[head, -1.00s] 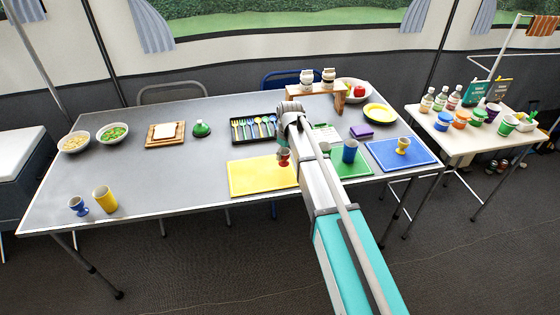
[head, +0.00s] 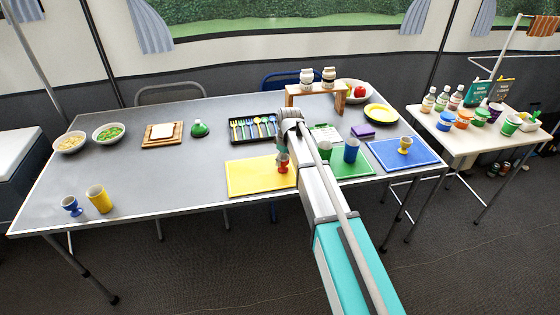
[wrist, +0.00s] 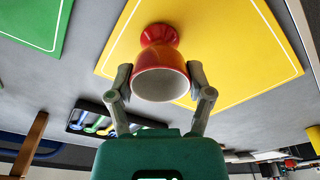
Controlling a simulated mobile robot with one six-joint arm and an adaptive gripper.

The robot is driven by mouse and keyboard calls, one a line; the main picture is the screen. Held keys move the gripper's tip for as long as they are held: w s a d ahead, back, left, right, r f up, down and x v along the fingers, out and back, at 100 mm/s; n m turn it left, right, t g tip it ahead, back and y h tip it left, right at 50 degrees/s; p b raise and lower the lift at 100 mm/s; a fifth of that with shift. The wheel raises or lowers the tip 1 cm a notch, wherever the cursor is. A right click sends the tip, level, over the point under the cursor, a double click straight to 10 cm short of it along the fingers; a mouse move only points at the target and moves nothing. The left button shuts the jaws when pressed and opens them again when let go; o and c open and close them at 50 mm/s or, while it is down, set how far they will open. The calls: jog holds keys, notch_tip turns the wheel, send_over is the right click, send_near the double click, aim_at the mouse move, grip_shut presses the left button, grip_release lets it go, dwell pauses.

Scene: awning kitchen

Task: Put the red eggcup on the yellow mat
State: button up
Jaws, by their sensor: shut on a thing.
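The red eggcup (wrist: 160,70) is between the fingers of my gripper (wrist: 160,80) in the wrist view, with its white inside facing the camera. The gripper is shut on it. In the head view the red eggcup (head: 282,163) shows beside the end of my arm, over the right part of the yellow mat (head: 250,178). The yellow mat (wrist: 240,50) lies behind the eggcup in the wrist view. I cannot tell whether the eggcup's foot touches the mat. My gripper's fingers are mostly hidden by my arm in the head view.
A green mat (head: 352,168) with a blue cup (head: 351,150) lies to the right, then a blue mat (head: 420,160) with a yellow eggcup (head: 405,145). A cutlery tray (head: 252,130) stands behind the yellow mat.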

aim_at(287, 164)
jog(key=shift+f, duration=0.2)
jog(key=o, duration=1.1)
jog(key=shift+r, duration=0.1)
jog(key=shift+o, duration=0.2)
jog(key=shift+r, duration=0.1)
notch_tip(287, 164, up, 12)
jog(key=d+p, duration=0.1)
jog(key=p, duration=1.1)
jog(key=shift+s, duration=0.4)
jog(key=shift+d, duration=0.1)
jog(key=s+d+m, duration=0.5)
jog(key=s+d, duration=0.5)
jog(key=s, duration=0.2)
jog(key=s+d+m+h, duration=0.1)
jog(key=s+d+m, duration=0.5)
jog(key=s+d, duration=0.4)
jog(key=s, duration=0.3)
jog(key=shift+d+g, duration=0.3)
jog(key=shift+g, duration=0.1)
